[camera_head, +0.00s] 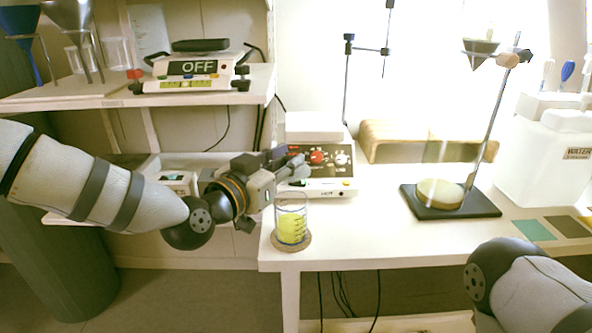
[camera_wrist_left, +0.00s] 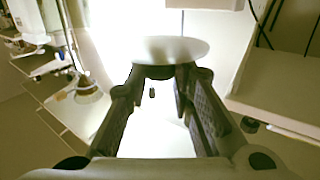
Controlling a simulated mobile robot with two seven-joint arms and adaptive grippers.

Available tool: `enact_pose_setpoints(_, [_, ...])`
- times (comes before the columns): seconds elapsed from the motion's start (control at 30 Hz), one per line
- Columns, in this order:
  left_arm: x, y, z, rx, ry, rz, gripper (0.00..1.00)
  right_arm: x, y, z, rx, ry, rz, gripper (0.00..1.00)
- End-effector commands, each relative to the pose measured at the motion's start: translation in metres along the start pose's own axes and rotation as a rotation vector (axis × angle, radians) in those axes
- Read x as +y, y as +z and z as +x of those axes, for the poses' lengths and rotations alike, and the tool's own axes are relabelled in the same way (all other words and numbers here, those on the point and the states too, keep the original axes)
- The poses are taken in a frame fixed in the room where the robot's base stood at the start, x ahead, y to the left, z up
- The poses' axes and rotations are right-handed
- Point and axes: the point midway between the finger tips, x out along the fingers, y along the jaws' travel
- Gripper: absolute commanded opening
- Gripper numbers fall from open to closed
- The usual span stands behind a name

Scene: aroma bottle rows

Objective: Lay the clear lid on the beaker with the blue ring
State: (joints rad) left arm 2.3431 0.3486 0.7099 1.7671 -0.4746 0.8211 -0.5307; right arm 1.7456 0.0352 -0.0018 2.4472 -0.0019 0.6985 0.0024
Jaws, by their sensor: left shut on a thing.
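A glass beaker (camera_head: 291,228) holding yellow liquid stands upright on a round cork mat (camera_head: 277,241) at the front left corner of the bench. I cannot clearly make out a blue ring on it. My left gripper (camera_head: 299,170) is just above the beaker's rim. In the left wrist view, its fingers (camera_wrist_left: 155,76) are shut on the dark middle part of a pale, see-through round lid (camera_wrist_left: 172,49). The lid's disc lies beyond the fingertips, apart from the gripper body. The lid is hard to pick out in the head view. My right gripper is out of view.
A hotplate device (camera_head: 325,160) with a red knob stands right behind the beaker. A black stand base (camera_head: 470,207) with a rod is farther right, near a white container (camera_head: 545,165). A shelf (camera_head: 190,95) is at the upper left. Bench between beaker and stand is clear.

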Motion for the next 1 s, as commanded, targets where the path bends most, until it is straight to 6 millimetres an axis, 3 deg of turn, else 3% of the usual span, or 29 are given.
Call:
enact_pose_setpoints(0.63, [0.0, 0.062, 0.003, -0.004, 0.0, -0.002, 0.03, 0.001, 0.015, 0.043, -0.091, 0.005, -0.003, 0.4])
enact_pose_setpoints(0.97, [0.0, 0.066, 0.003, 0.0, 0.0, 0.0, 0.03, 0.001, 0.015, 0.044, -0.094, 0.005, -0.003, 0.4])
enact_pose_setpoints(1.0, [0.0, 0.066, 0.003, 0.0, 0.0, 0.0, 0.26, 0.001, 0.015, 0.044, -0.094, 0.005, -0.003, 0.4])
